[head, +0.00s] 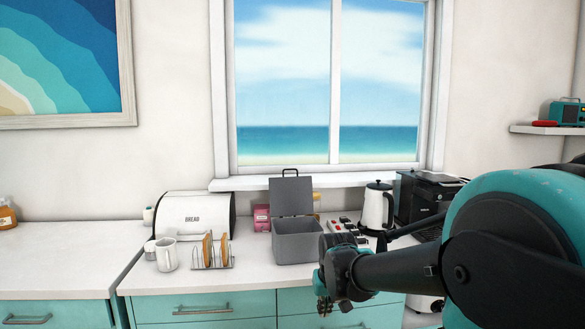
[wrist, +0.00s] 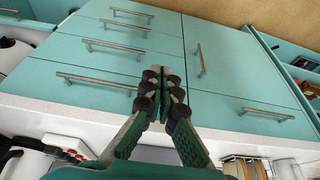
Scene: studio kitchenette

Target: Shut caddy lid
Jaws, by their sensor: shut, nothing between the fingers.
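The grey caddy (head: 297,243) stands on the white counter below the window. Its lid (head: 291,197) is up, standing upright at the back edge, with a dark handle on top. My gripper (head: 324,304) is in front of the counter edge, low and a little right of the caddy, apart from it. Part of my wrist overlaps the caddy's lower right side in the head view. In the wrist view my gripper (wrist: 162,78) has its fingers together and empty, before the teal drawer fronts.
Left of the caddy are a toast rack (head: 212,251), a white mug (head: 167,255) and a bread bin (head: 194,216). A pink box (head: 262,218) is behind it. Right of it are a red-and-white item (head: 347,228), a kettle (head: 377,208) and a black coffee machine (head: 428,198).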

